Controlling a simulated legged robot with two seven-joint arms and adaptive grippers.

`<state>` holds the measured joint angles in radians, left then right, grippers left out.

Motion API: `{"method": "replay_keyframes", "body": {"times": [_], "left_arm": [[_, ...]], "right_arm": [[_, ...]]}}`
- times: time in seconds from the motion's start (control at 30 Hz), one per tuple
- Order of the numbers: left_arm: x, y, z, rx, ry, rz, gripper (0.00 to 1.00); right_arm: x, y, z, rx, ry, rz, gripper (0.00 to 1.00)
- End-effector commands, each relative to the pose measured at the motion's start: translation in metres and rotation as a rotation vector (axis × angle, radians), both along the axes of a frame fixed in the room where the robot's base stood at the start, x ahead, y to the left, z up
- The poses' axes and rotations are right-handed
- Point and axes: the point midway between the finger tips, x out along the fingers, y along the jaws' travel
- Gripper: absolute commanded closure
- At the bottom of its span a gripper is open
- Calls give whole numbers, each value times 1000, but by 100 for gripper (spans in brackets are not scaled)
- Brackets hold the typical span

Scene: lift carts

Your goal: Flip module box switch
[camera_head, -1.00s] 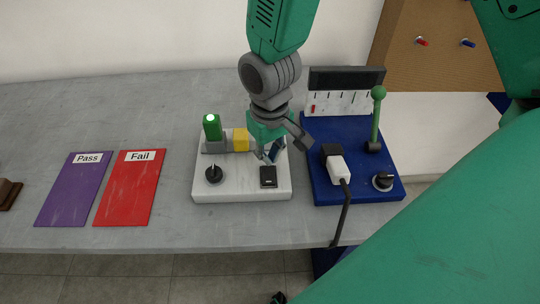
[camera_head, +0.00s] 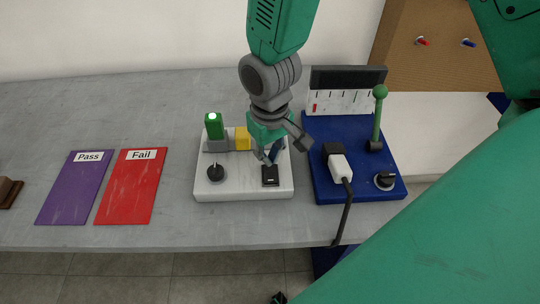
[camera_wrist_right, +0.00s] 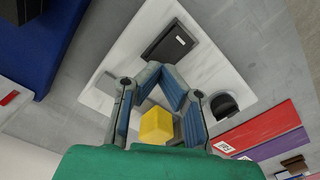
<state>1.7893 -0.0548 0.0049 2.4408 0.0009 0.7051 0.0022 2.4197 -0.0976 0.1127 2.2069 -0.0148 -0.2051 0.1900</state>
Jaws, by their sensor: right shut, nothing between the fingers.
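The module box (camera_head: 237,188) is a white box on the grey table. It carries a lit green lamp (camera_head: 214,128), a yellow block (camera_head: 242,139), a black knob (camera_head: 216,173) and a black switch (camera_head: 270,177). My right gripper (camera_head: 266,158) points down over the box, just behind the switch. In the right wrist view the fingertips (camera_wrist_right: 163,69) meet, shut and empty, beside the black switch (camera_wrist_right: 169,43). I cannot tell whether they touch it. The fingers partly frame the yellow block (camera_wrist_right: 156,126) behind them. My left gripper is not in view.
A blue board (camera_head: 319,190) with a green-knobbed lever (camera_head: 378,115), a white plug with a black cable (camera_head: 341,168) and a black knob (camera_head: 385,180) stands close on the right. A purple Pass mat (camera_head: 72,190) and a red Fail mat (camera_head: 130,190) lie left. Bare table lies behind them.

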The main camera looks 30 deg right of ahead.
Motion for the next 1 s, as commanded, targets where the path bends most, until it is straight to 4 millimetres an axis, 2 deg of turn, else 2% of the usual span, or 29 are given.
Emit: {"method": "replay_keyframes", "body": {"times": [1.0], "left_arm": [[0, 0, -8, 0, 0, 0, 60]], "right_arm": [[0, -1, -16, 1, 0, 0, 100]]}}
